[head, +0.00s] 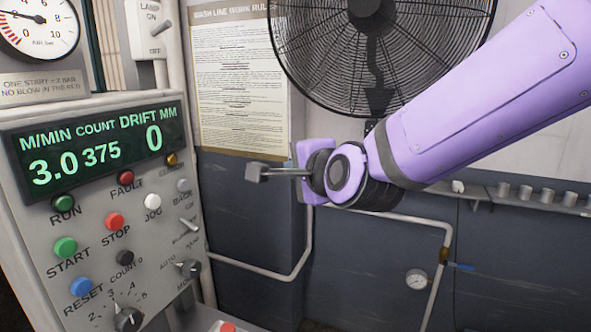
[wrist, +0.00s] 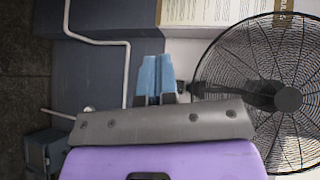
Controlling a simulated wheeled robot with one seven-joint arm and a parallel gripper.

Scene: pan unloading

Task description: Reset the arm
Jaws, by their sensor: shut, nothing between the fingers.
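My purple arm (head: 480,95) reaches in from the upper right in the head view. My gripper (head: 256,172) points left, in the air to the right of the control panel (head: 100,180) and apart from it in the picture. In the wrist view my gripper (wrist: 157,76) shows two light blue fingertips side by side, shut with nothing between them. A grey guard and the purple wrist housing hide the base of the fingers.
The panel carries several buttons, switches and a green-lit display (head: 95,145). A black fan (head: 375,45) and a work rules sheet (head: 235,85) are on the wall behind. A pipe (head: 310,240) and gauge (head: 417,279) sit lower down. A shelf with metal cups (head: 545,196) is at right.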

